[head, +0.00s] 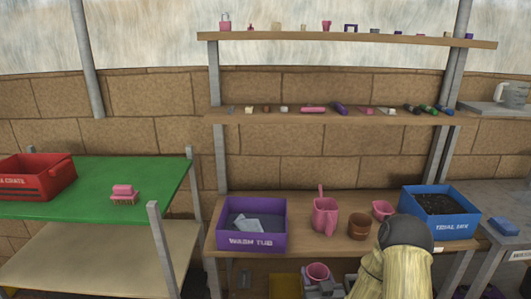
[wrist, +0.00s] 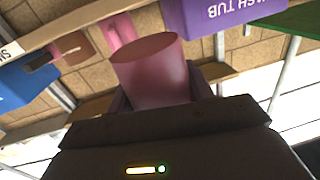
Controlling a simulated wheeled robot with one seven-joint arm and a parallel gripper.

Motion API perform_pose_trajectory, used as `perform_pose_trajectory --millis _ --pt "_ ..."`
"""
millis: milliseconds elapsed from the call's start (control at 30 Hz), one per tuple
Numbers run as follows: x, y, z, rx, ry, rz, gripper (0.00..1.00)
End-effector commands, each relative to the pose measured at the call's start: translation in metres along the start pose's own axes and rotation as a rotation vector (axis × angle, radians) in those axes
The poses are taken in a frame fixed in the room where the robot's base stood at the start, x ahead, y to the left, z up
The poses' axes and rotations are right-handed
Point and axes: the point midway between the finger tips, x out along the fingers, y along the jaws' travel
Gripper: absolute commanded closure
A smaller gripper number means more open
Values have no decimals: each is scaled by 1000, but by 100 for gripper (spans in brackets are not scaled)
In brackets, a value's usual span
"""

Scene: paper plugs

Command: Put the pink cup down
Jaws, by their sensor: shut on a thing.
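The pink cup (head: 318,271) is held in my gripper (head: 319,284), low in front of the shelf unit and below the front edge of its wooden worktop (head: 300,238). In the wrist view the cup (wrist: 150,68) stands out between the dark jaws, which are shut on it. Its lower part is hidden by the gripper. A second, similar pink cup (head: 382,210) stands on the worktop between a brown pot (head: 358,228) and a blue crate.
The worktop's front strip between tub and pot looks clear. A green table (head: 85,195) stands left.

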Motion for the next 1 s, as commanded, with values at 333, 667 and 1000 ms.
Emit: perform_pose_trajectory --millis 333,667,1000 --pt "4 -6 -84 -1 16 82 74" --pt "5 -6 -100 0 23 114 74" --pt "6 -5 -94 0 21 113 74"
